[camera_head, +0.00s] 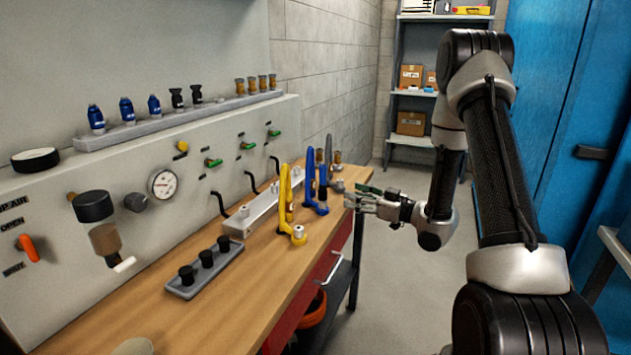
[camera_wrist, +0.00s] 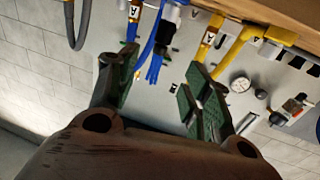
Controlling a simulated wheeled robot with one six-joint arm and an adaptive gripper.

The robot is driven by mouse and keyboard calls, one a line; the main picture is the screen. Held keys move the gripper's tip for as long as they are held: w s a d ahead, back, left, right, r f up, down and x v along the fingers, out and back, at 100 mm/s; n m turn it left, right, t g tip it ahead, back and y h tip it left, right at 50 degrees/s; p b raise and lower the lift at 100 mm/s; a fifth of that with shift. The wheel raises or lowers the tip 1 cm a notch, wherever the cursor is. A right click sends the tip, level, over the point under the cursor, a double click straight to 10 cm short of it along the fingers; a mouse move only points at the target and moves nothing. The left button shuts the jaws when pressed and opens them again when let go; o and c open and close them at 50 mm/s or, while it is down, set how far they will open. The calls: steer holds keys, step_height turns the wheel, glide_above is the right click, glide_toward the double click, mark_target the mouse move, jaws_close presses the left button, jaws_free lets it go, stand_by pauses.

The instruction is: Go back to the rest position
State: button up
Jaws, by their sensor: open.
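My gripper (camera_head: 362,197) is at the right edge of the wooden bench, in front of the blue looped piece (camera_head: 308,185). In the wrist view my gripper (camera_wrist: 160,88) shows two green-padded fingers spread apart, with nothing held between them. My arm reaches in from the right, bent at the elbow. A yellow looped piece (camera_head: 284,195) stands left of the blue one, and a grey one (camera_head: 329,152) stands behind it. The wrist view also shows the yellow piece (camera_wrist: 234,48), the blue piece (camera_wrist: 150,38) and a grey hose (camera_wrist: 82,25) beyond the fingers.
The wooden bench (camera_head: 190,322) carries a grey tray with black plugs (camera_head: 205,272) and a pale rack (camera_head: 258,212). A panel with a gauge (camera_head: 164,184) and valves stands behind. The floor (camera_head: 400,290) right of the bench is clear. Blue doors (camera_head: 545,100) stand at the right.

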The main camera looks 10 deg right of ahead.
steer(key=s+d+f+m+g+h, duration=0.1)
steer(key=s+d+f+g+h, duration=0.15)
steer(key=d+f+h, duration=0.35)
steer(key=s+d+f+m+g+h, duration=0.2)
steer(key=d+f+g, duration=0.15)
steer(key=f, duration=0.55)
steer(key=s+d+r+m+g+h, duration=0.2)
steer(key=s+d+r+g+h, duration=0.15)
steer(key=s+d, duration=0.35)
steer(key=s+a+r+m+g+h, duration=0.15)
steer(key=s+r+m+g, duration=0.25)
steer(key=s+r, duration=1.05)
steer(key=s+a+r+t, duration=0.2)
steer(key=s+a+r, duration=0.2)
steer(key=r, duration=0.2)
steer(key=s+a+r+t, duration=0.2)
steer(key=s+a+r, duration=0.2)
steer(key=r, duration=0.3)
steer(key=shift+s+a+r+t+y, duration=0.2)
steer(key=shift+s+r+t+y, duration=0.15)
steer(key=shift+s, duration=0.25)
